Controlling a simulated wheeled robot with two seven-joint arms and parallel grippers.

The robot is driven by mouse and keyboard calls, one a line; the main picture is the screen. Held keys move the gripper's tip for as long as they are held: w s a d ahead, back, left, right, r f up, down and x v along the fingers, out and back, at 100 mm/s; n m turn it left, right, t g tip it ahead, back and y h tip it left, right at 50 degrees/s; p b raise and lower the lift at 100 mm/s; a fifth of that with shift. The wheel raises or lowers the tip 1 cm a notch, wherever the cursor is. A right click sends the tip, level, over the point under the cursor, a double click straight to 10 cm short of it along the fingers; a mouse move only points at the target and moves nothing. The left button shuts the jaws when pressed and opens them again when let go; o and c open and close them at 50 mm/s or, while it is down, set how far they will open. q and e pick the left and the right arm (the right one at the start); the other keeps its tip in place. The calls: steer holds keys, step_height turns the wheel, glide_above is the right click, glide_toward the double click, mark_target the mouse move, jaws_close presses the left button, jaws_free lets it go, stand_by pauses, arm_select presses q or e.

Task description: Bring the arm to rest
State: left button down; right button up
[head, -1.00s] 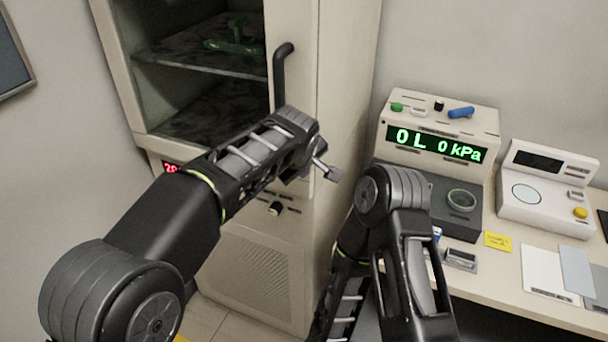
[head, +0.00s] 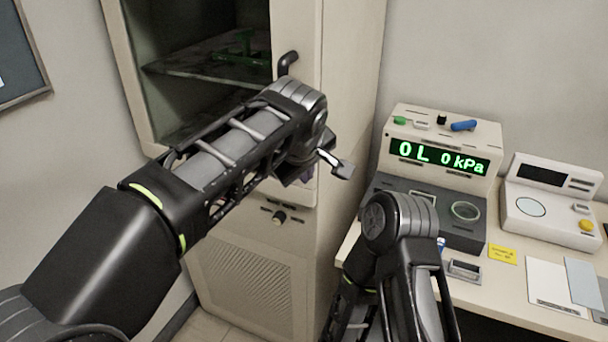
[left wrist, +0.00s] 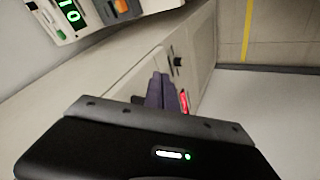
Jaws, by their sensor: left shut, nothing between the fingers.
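My left arm reaches in from the left in the head view, in front of the beige cabinet (head: 345,120).
The cabinet's compartment (head: 205,75) shows dark shelves with a green object. Its black handle (head: 287,64) is just above my left wrist. A desk (head: 490,295) on the right carries a meter reading "0L 0kPa" (head: 442,158) and a white instrument (head: 550,195). Floor shows below.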

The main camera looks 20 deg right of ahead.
arm_select(q)
steer(key=w+a+f+m+g, duration=0.15)
steer(key=a+f, duration=0.25)
steer(key=f, duration=0.5)
steer(key=w+a+f+g, duration=0.1)
steer(key=w+a+f, duration=0.15)
steer(key=f, duration=0.75)
steer(key=s+a+f+g, duration=0.1)
steer(key=s+a+f, duration=0.1)
steer(key=a+f, duration=0.5)
steer(key=s+a+f+g, duration=0.1)
steer(key=s+a+f, duration=0.25)
steer(key=f, duration=0.65)
steer(key=s+a+f, duration=0.4)
steer(key=s+f, duration=0.1)
steer(key=s, duration=0.3)
steer(key=s+a+f+g, duration=0.1)
steer(key=s+a+f, duration=0.3)
steer(key=s, duration=0.4)
steer(key=s+a+f+h, duration=0.1)
steer(key=s+a+f, duration=0.3)
steer(key=s, duration=0.3)
steer(key=shift+s+a+f, duration=0.2)
steer(key=shift+s+f, duration=0.2)
steer(key=shift+f, duration=0.45)
steer(key=shift+d, duration=0.1)
